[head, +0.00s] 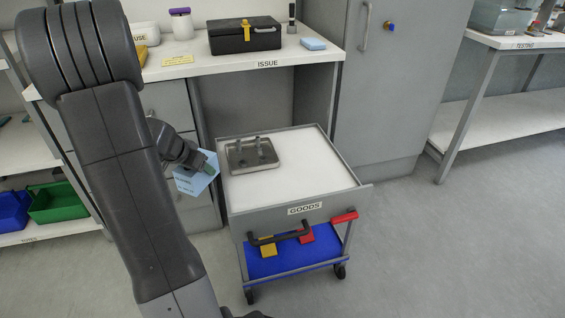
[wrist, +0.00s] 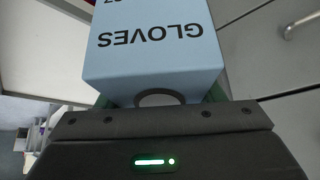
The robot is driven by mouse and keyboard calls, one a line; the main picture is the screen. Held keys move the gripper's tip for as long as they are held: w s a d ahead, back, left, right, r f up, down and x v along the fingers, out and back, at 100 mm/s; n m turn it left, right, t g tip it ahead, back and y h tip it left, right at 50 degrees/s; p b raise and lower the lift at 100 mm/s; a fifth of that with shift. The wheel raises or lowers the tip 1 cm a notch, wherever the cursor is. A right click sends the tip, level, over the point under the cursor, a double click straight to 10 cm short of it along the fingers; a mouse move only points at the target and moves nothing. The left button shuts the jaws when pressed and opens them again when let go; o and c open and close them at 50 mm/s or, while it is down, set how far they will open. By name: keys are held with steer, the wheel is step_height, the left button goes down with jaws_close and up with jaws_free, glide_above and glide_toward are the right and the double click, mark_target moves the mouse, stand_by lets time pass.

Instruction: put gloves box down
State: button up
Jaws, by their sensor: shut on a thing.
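The gloves box (wrist: 150,55) is light blue with GLOVES printed on it, upside down in the wrist view. My gripper (wrist: 160,108) is shut on it. In the head view the box (head: 192,184) hangs in the air left of the GOODS trolley, in front of the drawers under the counter, with my gripper (head: 208,164) at its upper right. My fingers are mostly hidden in both views.
The GOODS trolley (head: 320,180) holds a metal plate with handles (head: 251,155) at its back left; the rest of its white top is clear. The ISSUE counter (head: 190,66) behind carries a black case (head: 245,38), a light blue block (head: 313,44) and a purple-lidded jar (head: 181,24).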

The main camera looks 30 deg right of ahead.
steer(key=s+d+r+m+g+h+p, duration=0.1)
steer(key=s+d+r+m+g+p, duration=0.3)
steer(key=s+d+m, duration=0.8)
steer(key=n+g+b, duration=0.1)
steer(key=n+b, duration=0.1)
steer(key=b, duration=0.1)
glide_above(259, 198)
step_height(259, 198, down, 4)
steer(key=shift+f, duration=0.1)
steer(key=shift+f+b, duration=0.75)
steer(key=shift+f, duration=1.45)
steer(key=shift+f, duration=0.2)
steer(key=o, duration=1)
steer(key=shift+r, duration=0.1)
steer(key=shift+r, duration=0.1)
steer(key=shift+r, duration=0.2)
steer(key=p+v, duration=0.3)
steer(key=v, duration=0.8)
steer(key=shift+w+a+r, duration=0.2)
steer(key=shift+w+a, duration=0.05)
